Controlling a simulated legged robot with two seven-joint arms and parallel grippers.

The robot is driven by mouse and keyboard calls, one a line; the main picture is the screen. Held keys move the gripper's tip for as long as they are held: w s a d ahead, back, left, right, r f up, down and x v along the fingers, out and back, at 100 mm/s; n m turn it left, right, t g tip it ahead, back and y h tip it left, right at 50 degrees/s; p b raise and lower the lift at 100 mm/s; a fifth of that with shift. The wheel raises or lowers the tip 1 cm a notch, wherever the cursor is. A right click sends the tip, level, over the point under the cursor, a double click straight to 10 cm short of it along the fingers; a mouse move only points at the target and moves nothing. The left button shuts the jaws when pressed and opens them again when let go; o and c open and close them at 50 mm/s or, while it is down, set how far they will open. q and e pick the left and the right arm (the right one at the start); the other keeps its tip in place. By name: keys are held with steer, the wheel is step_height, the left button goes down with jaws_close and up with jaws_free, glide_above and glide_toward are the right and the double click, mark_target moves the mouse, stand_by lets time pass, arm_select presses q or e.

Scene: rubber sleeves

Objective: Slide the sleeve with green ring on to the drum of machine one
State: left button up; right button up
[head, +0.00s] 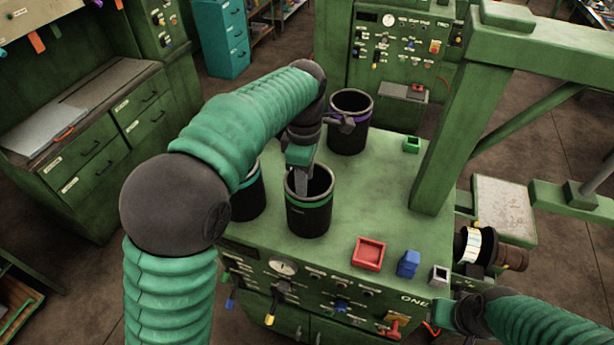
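The black sleeve with the green ring (309,212) stands upright on top of the green machine marked ONE (340,205). My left gripper (300,172) points down at its open top, with a finger reaching into the mouth at the left side. I cannot tell whether the fingers are closed on its wall. What looks like the drum of machine one (474,246) sticks out at the machine's right side, pale banded and dark, with a brown part beside it. My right gripper (440,313) is low at the machine's front right corner; its fingers are unclear.
A sleeve with a purple ring (348,137) stands behind, and one with a teal ring (246,201) stands left, partly hidden by my arm. A red tray (368,254), a blue block (408,264) and a grey box (439,275) sit near the front edge. A green post (447,135) rises at right.

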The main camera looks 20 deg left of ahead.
mark_target(309, 201)
arm_select(q)
steer(key=f+b, duration=0.1)
steer(key=f, duration=0.1)
steer(key=f+b, duration=0.1)
steer(key=f, duration=0.2)
steer(key=f+b, duration=0.2)
steer(key=shift+s+a+f, duration=0.15)
steer(key=shift+a+f, duration=0.05)
steer(key=shift+a, duration=0.1)
steer(key=shift+w+d+f, duration=0.2)
steer(key=shift+d+f, duration=0.1)
steer(key=shift+f, duration=0.3)
steer(key=shift+a, duration=0.15)
steer(key=shift+c, duration=0.5)
steer(key=shift+s+a, duration=0.15)
steer(key=shift+a, duration=0.05)
steer(key=c, duration=0.5)
jaws_close()
steer(key=shift+d, duration=0.1)
steer(key=shift+r, duration=0.1)
